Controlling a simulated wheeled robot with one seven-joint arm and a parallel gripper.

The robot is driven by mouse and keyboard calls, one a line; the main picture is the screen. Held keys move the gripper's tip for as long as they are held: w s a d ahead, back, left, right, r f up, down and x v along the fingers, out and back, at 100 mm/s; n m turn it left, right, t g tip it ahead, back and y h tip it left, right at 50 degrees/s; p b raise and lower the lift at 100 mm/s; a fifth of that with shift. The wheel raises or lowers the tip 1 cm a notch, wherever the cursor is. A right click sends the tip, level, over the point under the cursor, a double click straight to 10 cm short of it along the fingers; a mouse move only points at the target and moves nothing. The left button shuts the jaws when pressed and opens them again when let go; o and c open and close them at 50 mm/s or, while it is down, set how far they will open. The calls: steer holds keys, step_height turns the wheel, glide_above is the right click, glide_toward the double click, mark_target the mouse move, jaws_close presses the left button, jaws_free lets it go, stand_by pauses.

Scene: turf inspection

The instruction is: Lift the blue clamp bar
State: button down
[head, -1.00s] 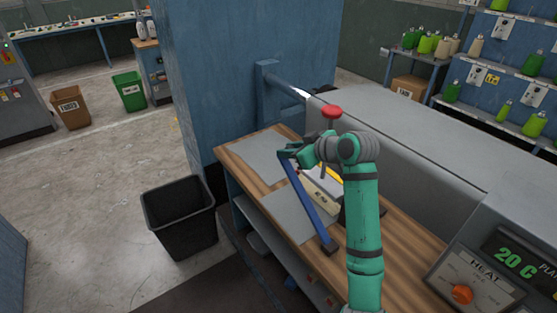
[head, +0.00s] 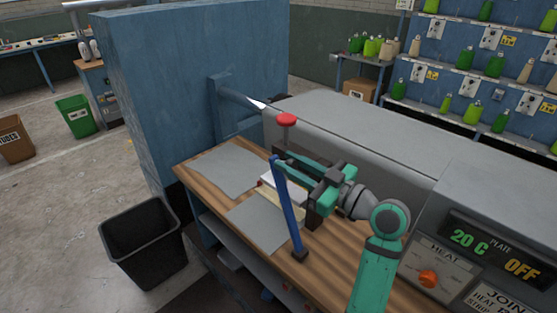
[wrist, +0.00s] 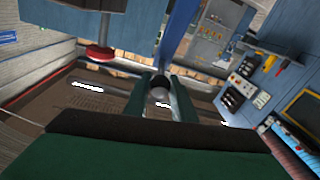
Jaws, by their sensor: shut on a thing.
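The blue clamp bar (head: 287,205) stands steeply above the bench, leaning a little to the left at its top. Its lower end meets a dark block (head: 299,255) at the bench's front edge. My green gripper (head: 281,160) reaches in from the right and is shut on the bar's upper end. In the wrist view the two fingers (wrist: 168,100) have a dark, rounded piece between them. The exact contact is partly hidden by the fingers.
Grey sheets (head: 228,171) lie on the wooden bench top (head: 335,255). A red knob (head: 287,120) rises behind the bar. The long grey machine housing (head: 365,145) and its heat panel (head: 440,262) stand at right. A black bin (head: 143,245) stands on the floor at left.

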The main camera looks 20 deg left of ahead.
steer(key=shift+s+d+r, duration=0.1)
steer(key=shift+d+r, duration=0.1)
steer(key=shift+r, duration=0.1)
steer(key=c, duration=1.5)
jaws_free()
steer(key=shift+d, duration=0.1)
steer(key=shift+f, duration=0.1)
steer(key=v, duration=1)
steer(key=shift+s+d, duration=0.2)
steer(key=shift+d, duration=0.1)
